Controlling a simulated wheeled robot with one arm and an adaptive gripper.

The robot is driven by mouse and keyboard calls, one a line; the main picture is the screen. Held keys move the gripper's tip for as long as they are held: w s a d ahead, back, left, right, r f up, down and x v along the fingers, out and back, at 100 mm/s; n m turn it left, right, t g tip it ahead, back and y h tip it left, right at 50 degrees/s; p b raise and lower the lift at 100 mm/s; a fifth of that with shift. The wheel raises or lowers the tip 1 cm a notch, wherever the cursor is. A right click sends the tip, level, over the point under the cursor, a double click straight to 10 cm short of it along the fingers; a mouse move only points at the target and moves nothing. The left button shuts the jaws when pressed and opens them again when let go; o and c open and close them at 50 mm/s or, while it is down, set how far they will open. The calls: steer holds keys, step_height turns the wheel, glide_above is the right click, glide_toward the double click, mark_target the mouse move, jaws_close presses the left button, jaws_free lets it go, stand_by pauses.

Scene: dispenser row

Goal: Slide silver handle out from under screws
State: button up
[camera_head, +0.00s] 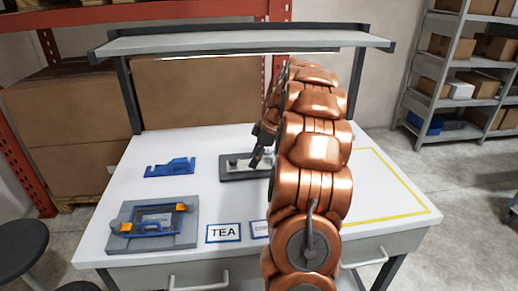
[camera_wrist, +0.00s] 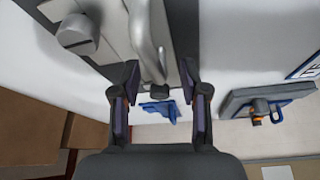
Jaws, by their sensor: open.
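The silver handle (camera_wrist: 146,42) is a curved bar in the wrist view, on a lighter plate over a dark base (camera_head: 228,177). One round grey screw head (camera_wrist: 78,34) sits to its left, and a darker round head (camera_wrist: 160,92) shows near the handle's end. My gripper (camera_wrist: 158,76) is open, with one finger on each side of the handle's end; I cannot tell if either touches it. In the head view my gripper (camera_head: 257,158) is over the right part of the base, and my arm hides the rest of the fixture.
A blue bracket (camera_head: 171,168) lies left of the fixture. A grey board (camera_head: 185,238) with a blue-and-orange handled frame is at front left. A TEA card (camera_head: 223,233) lies in front. A shelf (camera_head: 240,42) spans above the table. A yellow-outlined area (camera_head: 395,185) at right looks clear.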

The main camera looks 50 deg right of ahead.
steer(key=shift+w+a+f, duration=0.1)
steer(key=shift+f, duration=0.3)
jaws_close()
stand_by(0.6)
steer(key=shift+r+b, duration=0.1)
steer(key=shift+b, duration=0.45)
